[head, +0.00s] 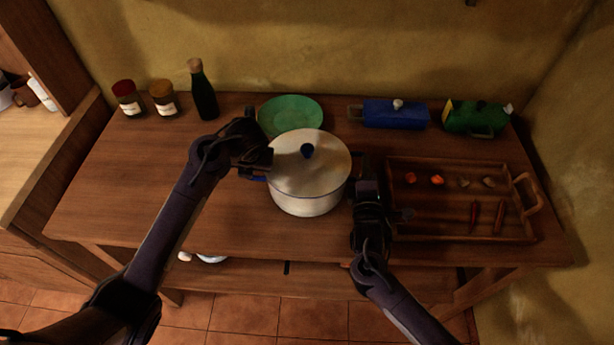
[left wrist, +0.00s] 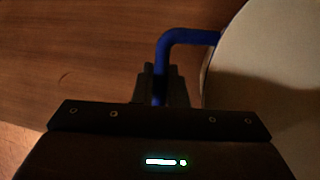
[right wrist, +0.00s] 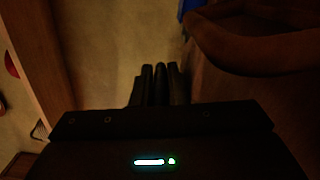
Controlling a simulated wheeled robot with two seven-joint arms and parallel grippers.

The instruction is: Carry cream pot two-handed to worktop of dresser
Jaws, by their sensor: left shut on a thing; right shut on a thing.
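The cream pot (head: 308,190) has a lid with a dark blue knob (head: 307,151), blue trim and side handles. It stands upright at the middle of the wooden counter; I cannot tell whether its base touches the top. My left gripper (head: 262,165) is shut on the blue left handle, which shows between the fingers in the left wrist view (left wrist: 188,37). My right gripper (head: 361,170) is shut at the pot's right side, where its fingers hide the right handle. In the dark right wrist view its fingers (right wrist: 160,85) are close together, and the held part is unclear.
A green plate (head: 291,114) lies just behind the pot. A wooden tray (head: 460,231) with small items is close on the right. Jars, a dark bottle (head: 203,92), a blue dish (head: 395,114) and a green item line the back. A lighter wooden unit (head: 40,150) stands left.

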